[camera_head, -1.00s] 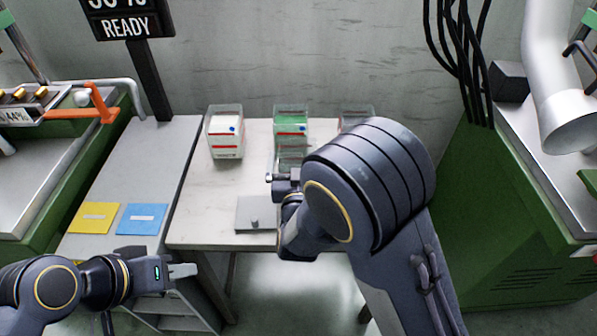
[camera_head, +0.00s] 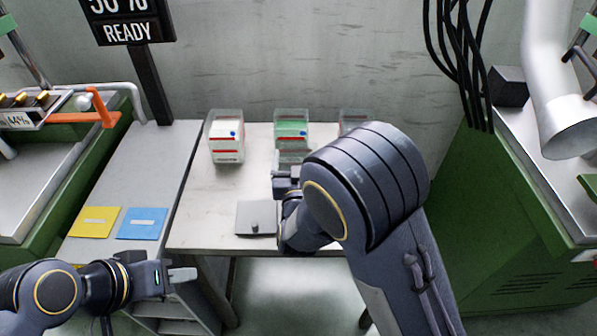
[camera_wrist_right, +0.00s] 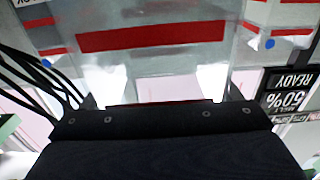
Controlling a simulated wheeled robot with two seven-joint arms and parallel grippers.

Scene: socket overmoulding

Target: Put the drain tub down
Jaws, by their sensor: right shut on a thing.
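Three clear tubs with red-striped labels stand in a row at the back of the pale table; none is readably marked as the drain tub. The middle clear tub (camera_head: 291,130) has a green part inside. My right gripper (camera_head: 283,180) is at its near side, shut on it as far as I can tell; my forearm hides part of the contact. In the right wrist view a clear tub wall with a broad red stripe (camera_wrist_right: 150,37) fills the top, right before the dark gripper body. My left gripper (camera_head: 183,275) is low at left, apart from the tubs, its jaw gap unclear.
The left tub (camera_head: 226,135) holds white contents; the right tub (camera_head: 355,120) is partly behind my arm. A grey plate with a knob (camera_head: 256,218) lies at the table's front. Yellow (camera_head: 95,222) and blue (camera_head: 142,223) squares lie on the side bench. Table (camera_head: 205,210) is bare at front left.

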